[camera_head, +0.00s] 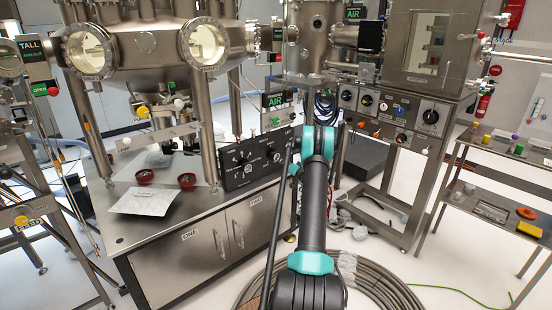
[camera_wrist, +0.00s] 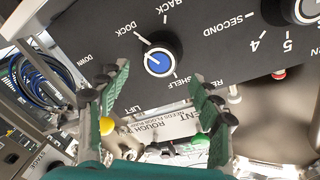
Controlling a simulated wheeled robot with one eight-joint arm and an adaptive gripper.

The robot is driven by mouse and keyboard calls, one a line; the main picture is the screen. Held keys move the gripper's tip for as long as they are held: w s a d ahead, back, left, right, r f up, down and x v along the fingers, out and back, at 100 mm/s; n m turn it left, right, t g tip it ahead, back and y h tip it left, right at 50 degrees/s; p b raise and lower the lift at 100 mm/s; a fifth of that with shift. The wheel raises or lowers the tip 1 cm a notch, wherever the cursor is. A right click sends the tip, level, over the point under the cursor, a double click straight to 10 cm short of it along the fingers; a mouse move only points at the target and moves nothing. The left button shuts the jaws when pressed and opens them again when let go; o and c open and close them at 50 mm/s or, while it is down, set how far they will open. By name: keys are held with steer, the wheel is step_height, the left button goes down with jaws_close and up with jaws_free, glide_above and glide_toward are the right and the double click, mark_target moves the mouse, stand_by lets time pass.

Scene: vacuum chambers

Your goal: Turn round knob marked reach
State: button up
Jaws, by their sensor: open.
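In the wrist view, a round knob with a blue centre and pale rim (camera_wrist: 158,61) sits on a dark panel, ringed by words such as DOCK, RACK and LIFT. Part of a second, dark knob (camera_wrist: 307,8) is cut off at the upper right, near SECOND, 4 and 5. I cannot read the word reach on either. My gripper (camera_wrist: 159,80) is open, its two green-padded fingers spread below and to the sides of the blue knob, with nothing between them. I cannot tell whether they touch the panel. In the head view my gripper is hidden or unclear behind my arm.
In the head view, a black knob box (camera_head: 250,160) stands on a steel bench (camera_head: 190,255). A steel cabinet front (camera_head: 412,118) at right carries several knobs. Coiled hose (camera_head: 375,280) lies on the floor. Blue cables (camera_wrist: 42,75) hang left in the wrist view.

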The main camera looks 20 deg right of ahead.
mark_target(274, 156)
steer(key=x, duration=0.7)
steer(key=shift+c, duration=0.4)
steer(key=c, duration=1.1)
